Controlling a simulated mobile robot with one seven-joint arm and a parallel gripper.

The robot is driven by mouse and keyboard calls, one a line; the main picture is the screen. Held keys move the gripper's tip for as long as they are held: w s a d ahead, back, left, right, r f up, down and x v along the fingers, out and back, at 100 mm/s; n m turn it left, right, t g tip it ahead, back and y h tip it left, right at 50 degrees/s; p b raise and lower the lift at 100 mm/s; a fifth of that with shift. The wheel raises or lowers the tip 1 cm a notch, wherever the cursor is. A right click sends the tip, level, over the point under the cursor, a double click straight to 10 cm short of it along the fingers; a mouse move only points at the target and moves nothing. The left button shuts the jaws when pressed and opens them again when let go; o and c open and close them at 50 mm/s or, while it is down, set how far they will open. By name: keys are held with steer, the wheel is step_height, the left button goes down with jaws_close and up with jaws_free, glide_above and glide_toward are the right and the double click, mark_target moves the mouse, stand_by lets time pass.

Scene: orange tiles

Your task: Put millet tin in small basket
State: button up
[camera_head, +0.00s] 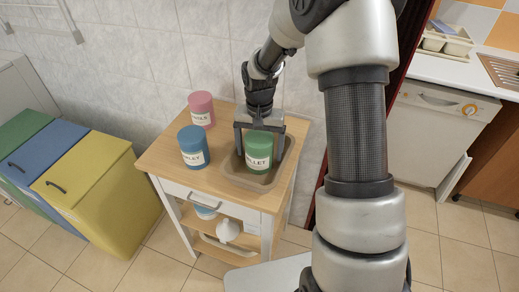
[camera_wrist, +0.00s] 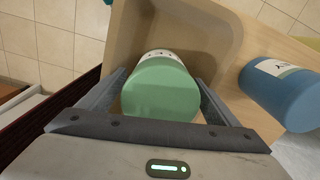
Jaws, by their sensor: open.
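The green millet tin (camera_head: 258,150) stands inside the small tan basket (camera_head: 229,168) on the wooden cart top. My gripper (camera_head: 260,153) reaches down over the basket with its fingers on either side of the tin. In the wrist view the green tin (camera_wrist: 161,90) lies between the two open fingers (camera_wrist: 160,100), with a gap visible beside it. The basket (camera_wrist: 205,22) surrounds the tin there. The tin's underside contact with the basket floor is hidden.
A blue labelled tin (camera_head: 193,147) and a pink tin (camera_head: 201,108) stand on the cart top (camera_head: 165,148) left of the basket. Green, blue and yellow bins (camera_head: 98,180) are at the left. A tiled wall is behind the cart. A white dishwasher (camera_head: 432,135) is at the right.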

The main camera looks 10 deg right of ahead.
step_height(320, 180, up, 12)
steer(key=shift+f+p, duration=0.25)
steer(key=shift+p, duration=0.15)
steer(key=s+r+n+t+p, duration=0.2)
steer(key=s+r+p, duration=0.1)
steer(key=s+r, duration=0.6)
steer(key=s+r+n+t+p, duration=0.2)
steer(key=s+r, duration=0.6)
steer(key=s, duration=0.6)
steer(key=shift+r+n+p, duration=0.35)
steer(key=shift+n+p, duration=0.05)
